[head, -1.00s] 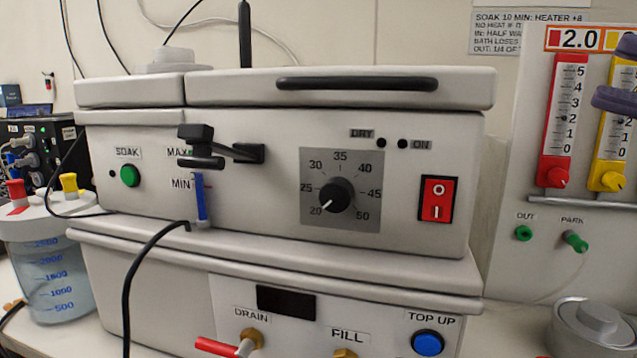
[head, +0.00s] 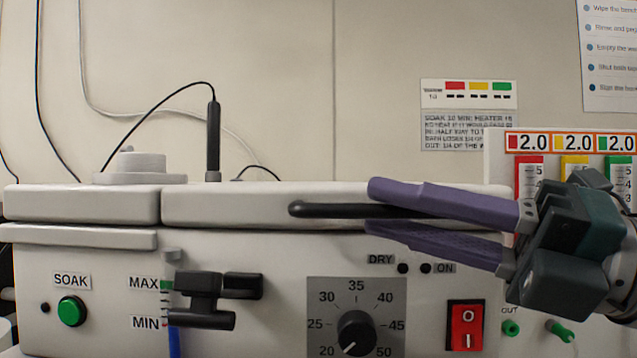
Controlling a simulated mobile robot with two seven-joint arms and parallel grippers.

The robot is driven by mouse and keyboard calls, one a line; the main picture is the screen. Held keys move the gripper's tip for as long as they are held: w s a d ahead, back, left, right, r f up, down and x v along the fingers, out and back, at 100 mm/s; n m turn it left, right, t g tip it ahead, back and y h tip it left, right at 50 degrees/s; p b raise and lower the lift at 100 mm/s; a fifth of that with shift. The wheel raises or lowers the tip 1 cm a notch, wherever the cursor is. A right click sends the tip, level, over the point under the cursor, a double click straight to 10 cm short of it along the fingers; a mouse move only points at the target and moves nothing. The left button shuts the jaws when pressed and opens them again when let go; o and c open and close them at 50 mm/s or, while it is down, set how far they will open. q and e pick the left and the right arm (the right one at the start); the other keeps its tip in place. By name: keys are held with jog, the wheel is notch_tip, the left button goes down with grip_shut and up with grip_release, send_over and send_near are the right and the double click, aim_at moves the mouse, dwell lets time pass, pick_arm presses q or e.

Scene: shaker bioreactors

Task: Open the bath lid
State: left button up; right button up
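The bath lid (head: 230,205) is a pale grey slab lying flat and closed on top of the bath body (head: 270,260). Its black bar handle (head: 330,210) runs along the lid's front edge. My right gripper (head: 370,210) comes in from the right, its purple fingers above and below the handle's right part. My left gripper is not in view.
A black fitting (head: 205,300) juts from the bath front beside the level gauge. A dial (head: 356,332) and a red switch (head: 465,325) sit below the lid. A black probe (head: 213,140) with a cable stands behind the lid. A round cap (head: 140,165) sits at the left.

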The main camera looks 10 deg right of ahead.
jog(key=shift+w+a+r, duration=0.1)
jog(key=shift+w+a, duration=0.25)
jog(key=shift+a, duration=0.2)
grip_shut()
dwell(1.1)
